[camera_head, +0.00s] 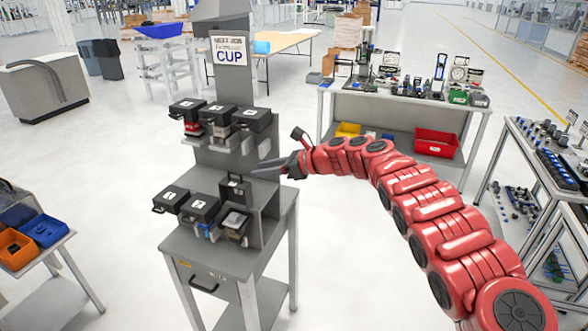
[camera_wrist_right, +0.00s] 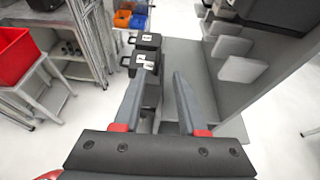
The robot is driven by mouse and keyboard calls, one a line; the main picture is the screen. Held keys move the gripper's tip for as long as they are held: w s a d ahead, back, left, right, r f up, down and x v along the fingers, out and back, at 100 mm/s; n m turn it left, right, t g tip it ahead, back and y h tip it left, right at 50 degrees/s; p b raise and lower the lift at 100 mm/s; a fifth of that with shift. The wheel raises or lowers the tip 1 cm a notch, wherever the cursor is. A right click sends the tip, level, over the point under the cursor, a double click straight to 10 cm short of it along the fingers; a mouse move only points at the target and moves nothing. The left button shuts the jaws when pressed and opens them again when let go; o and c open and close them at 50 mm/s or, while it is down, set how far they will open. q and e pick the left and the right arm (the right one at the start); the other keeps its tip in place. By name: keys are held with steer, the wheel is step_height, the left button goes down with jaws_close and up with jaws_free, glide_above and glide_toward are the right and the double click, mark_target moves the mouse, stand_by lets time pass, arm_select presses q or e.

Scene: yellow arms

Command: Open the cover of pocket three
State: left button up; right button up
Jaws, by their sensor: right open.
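The grey station (camera_head: 222,255) carries two rows of black pocket covers. The upper row has a left cover (camera_head: 187,108), a middle cover (camera_head: 219,114) and a right cover (camera_head: 251,119), all lying closed. In the lower row, the left cover (camera_head: 170,198) and middle cover (camera_head: 199,208) are closed. At the lower right, a black cover (camera_head: 235,190) stands upright behind an uncovered pocket (camera_head: 235,222). The label numbers are too small to read surely. My right gripper (camera_head: 265,170) is open and empty, right of the station between the rows. My left gripper is out of view.
A workbench with a red bin (camera_head: 436,143) stands behind my right arm. A cart with parts (camera_head: 547,150) is at the right, and an orange bin (camera_head: 16,249) is at the left. Grey pads (camera_wrist_right: 232,47) jut from the station's panel near the right gripper.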

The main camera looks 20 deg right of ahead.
steer(key=b+v, duration=0.1)
steer(key=v, duration=0.8)
steer(key=shift+d, duration=0.2)
